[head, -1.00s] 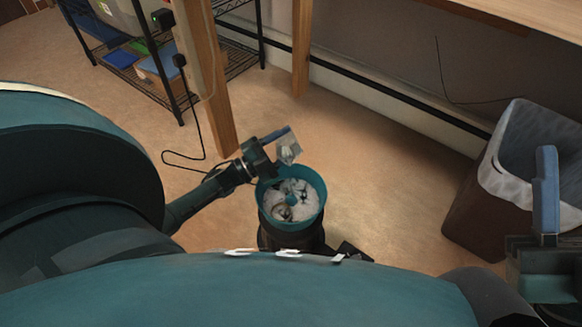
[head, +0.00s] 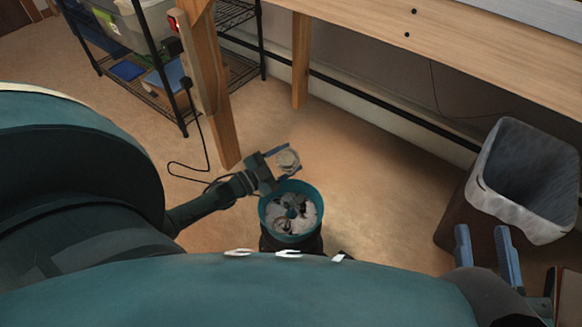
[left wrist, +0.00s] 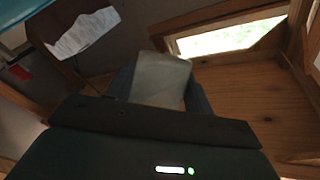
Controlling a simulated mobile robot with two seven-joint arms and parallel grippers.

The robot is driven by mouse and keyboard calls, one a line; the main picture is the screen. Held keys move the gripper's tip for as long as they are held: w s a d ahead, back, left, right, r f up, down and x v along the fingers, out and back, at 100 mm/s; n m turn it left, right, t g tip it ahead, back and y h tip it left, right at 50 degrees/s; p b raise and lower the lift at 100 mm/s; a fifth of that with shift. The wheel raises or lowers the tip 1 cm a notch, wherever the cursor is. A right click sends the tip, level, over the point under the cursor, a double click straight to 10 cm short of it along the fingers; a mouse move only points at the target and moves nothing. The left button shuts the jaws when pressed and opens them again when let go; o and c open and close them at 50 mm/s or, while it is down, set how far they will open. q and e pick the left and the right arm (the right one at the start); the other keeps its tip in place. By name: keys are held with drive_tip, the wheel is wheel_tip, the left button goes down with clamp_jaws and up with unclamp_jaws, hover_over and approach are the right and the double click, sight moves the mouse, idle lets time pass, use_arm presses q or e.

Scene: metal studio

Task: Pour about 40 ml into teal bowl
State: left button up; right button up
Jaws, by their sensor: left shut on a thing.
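The teal bowl (head: 318,190) stands low in front of me in the head view, on a dark base. It holds white or grey material and some dark pieces. My left gripper (head: 277,161) is shut on a small clear cup (head: 289,161), above and just behind the bowl's far rim. The cup's round opening shows from above. In the left wrist view the cup (left wrist: 160,80) is a translucent grey shape between the fingers; its contents cannot be made out. My right gripper (head: 485,255) is at lower right, its two blue fingers apart with nothing between them.
A brown bin (head: 470,215) with a grey liner stands on the right, close to my right gripper. A wooden bench (head: 450,60) runs along the back, with a leg (head: 222,110) near my left arm. A wire shelf (head: 150,90) holds boxes.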

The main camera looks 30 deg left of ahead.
use_arm(q)
drive_tip(key=shift+w+a+f+n+g, duration=0.25)
drive_tip(key=shift+f+n+g, duration=0.05)
drive_tip(key=shift+n, duration=0.4)
drive_tip(key=shift+w+a+n+y, duration=0.2)
drive_tip(key=shift+a+n+y, duration=0.05)
drive_tip(key=shift+n+y, duration=0.15)
drive_tip(key=shift+w+a+r+n+g+p, duration=0.2)
drive_tip(key=shift+r+n+g+p, duration=0.3)
drive_tip(key=shift+p, duration=0.4)
wheel_tip(320, 180, down, 3)
drive_tip(key=shift+w+r+n+b, duration=0.1)
drive_tip(key=shift+w+n+b, duration=0.05)
drive_tip(key=shift+n+b, duration=0.7)
drive_tip(key=shift+w+f+n+g, duration=0.1)
drive_tip(key=shift+f+n+g, duration=0.5)
drive_tip(key=shift+n+g, duration=0.35)
drive_tip(key=shift+d, duration=0.15)
